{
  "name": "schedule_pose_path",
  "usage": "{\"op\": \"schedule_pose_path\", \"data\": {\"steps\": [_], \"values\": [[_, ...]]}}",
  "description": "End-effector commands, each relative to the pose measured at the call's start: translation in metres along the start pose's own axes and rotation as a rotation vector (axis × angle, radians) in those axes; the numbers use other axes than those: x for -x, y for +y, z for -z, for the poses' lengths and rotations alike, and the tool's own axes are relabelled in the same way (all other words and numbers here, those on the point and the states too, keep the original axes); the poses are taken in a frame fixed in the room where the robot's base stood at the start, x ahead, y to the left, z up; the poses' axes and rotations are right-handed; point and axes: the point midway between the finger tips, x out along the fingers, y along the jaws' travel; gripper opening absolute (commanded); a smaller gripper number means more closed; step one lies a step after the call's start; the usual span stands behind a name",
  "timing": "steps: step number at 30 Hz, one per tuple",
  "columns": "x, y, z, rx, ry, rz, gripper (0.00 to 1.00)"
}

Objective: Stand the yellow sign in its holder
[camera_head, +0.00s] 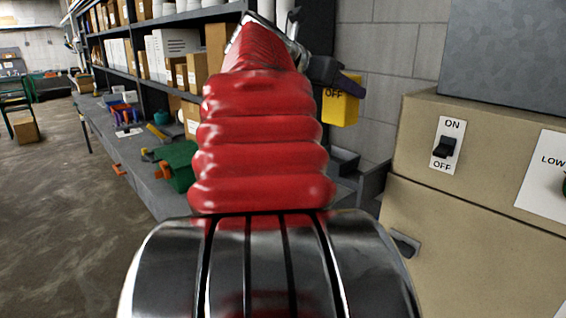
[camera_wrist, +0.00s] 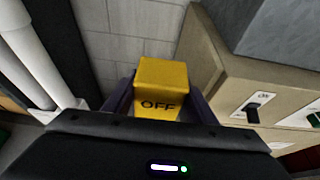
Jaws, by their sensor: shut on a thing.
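The yellow sign (camera_head: 341,108), a block with "OFF" lettering, is held in the air right of my red arm in the head view. In the wrist view the sign (camera_wrist: 162,75) sits between the two dark fingers of my gripper (camera_wrist: 161,108), which is shut on it. My gripper (camera_head: 338,76) shows only partly in the head view, behind my arm. I cannot make out the holder for certain; dark grey shapes (camera_head: 371,183) stand low below the sign, partly hidden by my arm.
A beige cabinet (camera_head: 415,133) with an ON/OFF switch (camera_head: 445,147) stands close on the right, with a grey box (camera_head: 505,55) on top. A block wall (camera_head: 375,55) is behind the sign. Loaded shelves (camera_head: 135,75) and a grey bench (camera_head: 140,160) run along the left. Open floor (camera_head: 60,220) lies farther left.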

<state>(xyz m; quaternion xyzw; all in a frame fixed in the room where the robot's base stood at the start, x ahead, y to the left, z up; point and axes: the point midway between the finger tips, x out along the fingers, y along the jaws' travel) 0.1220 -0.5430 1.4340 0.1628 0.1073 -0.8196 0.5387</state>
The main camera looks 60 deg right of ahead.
Motion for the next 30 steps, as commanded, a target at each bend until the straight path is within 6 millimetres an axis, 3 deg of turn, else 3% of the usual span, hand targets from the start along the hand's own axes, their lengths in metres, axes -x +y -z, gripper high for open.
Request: {"op": "schedule_pose_path", "data": {"steps": [10, 21, 30], "values": [[-0.002, 0.001, 0.004, 0.001, 0.0, -0.001, 0.27], [-0.02, 0.001, 0.049, 0.002, 0.0, -0.001, 0.27], [-0.022, 0.001, 0.054, -0.001, -0.001, -0.001, 0.27]]}}
